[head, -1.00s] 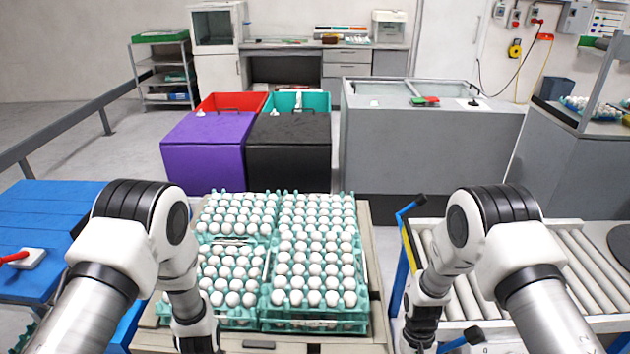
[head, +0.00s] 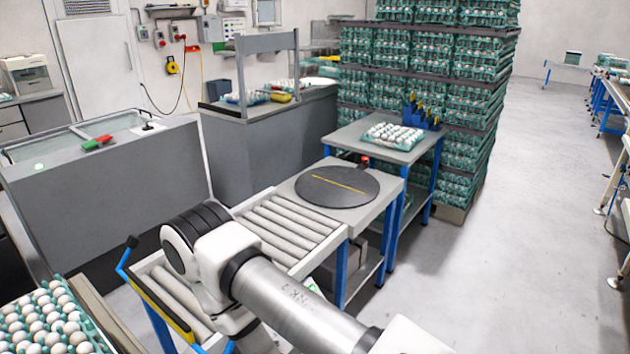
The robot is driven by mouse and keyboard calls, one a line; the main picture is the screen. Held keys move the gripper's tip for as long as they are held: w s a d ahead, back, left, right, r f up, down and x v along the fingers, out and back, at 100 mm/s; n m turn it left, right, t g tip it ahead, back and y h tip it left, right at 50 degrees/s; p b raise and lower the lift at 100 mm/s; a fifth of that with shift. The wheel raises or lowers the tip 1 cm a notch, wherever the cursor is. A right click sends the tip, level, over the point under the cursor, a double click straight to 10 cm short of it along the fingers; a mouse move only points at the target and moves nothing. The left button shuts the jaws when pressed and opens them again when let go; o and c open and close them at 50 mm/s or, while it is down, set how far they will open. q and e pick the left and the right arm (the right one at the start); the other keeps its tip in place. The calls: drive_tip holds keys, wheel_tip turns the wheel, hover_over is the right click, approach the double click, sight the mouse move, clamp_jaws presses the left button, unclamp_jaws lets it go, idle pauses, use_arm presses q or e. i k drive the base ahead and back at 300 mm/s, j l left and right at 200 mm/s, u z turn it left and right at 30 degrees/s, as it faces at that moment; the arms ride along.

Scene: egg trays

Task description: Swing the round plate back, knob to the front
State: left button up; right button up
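The round plate (head: 337,186) is a dark grey disc with a yellow line across it, lying flat on a grey stand at the end of the roller conveyor. A small red knob (head: 365,160) with a dark base shows at the plate's far edge, toward the back right. My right arm reaches in from the bottom right, in front of the rollers and well short of the plate. Its gripper is below the picture edge, and my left gripper is out of view.
The roller conveyor (head: 291,228) leads up to the plate from the left. A blue-legged table (head: 375,143) with an egg tray (head: 393,136) stands behind it. Stacked egg trays (head: 470,95) rise behind that.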

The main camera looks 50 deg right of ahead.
sight(332, 187)
drive_tip(key=z, duration=1.9)
drive_tip(key=i+l, duration=0.1)
